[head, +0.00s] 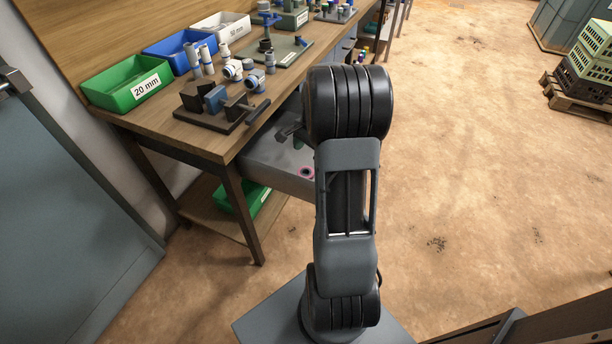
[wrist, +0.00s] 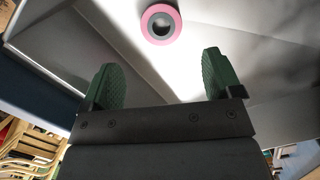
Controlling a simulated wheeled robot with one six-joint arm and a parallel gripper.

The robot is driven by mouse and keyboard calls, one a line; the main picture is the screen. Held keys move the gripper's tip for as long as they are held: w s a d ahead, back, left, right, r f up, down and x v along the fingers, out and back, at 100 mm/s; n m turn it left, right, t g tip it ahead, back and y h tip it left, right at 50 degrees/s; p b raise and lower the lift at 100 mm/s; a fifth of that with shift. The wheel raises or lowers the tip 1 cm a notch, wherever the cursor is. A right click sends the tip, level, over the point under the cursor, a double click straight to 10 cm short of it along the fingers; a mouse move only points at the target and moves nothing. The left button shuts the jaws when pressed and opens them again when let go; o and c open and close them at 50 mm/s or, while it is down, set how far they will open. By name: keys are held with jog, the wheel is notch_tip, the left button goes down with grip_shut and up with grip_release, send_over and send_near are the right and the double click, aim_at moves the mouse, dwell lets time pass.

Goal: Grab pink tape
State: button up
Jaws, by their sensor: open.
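The pink tape (wrist: 176,14) is a small roll with a pink outer ring, a grey inner ring and a dark centre. In the wrist view it lies on a light grey surface near the top edge, beyond my fingertips and roughly between them. In the head view the pink tape (head: 306,171) shows small in the grey drawer (head: 268,158) under the workbench, just left of my arm. My gripper (wrist: 163,80) is open and empty, its two green pads apart and not touching the tape. In the head view my arm hides much of the drawer.
The wooden workbench (head: 215,138) stands above the drawer, with a vise (head: 222,105), pipe fittings and a green bin (head: 127,84) on top. Another green bin (head: 240,200) sits on the lower shelf. Drawer walls surround the tape.

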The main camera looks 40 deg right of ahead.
aim_at(306, 169)
jog(key=shift+a+f+b, duration=0.2)
jog(key=shift+f+b, duration=0.05)
jog(key=shift+f, duration=1.05)
jog(key=shift+a+f+b, duration=0.15)
jog(key=shift+f+b, duration=0.05)
jog(key=shift+f, duration=1.15)
jog(key=shift+a+f+b, duration=0.2)
jog(key=shift+f+b, duration=0.05)
jog(key=shift+f, duration=1.05)
jog(key=shift+c, duration=0.2)
jog(key=c, duration=1)
jog(key=shift+o, duration=0.2)
jog(key=shift+r, duration=0.1)
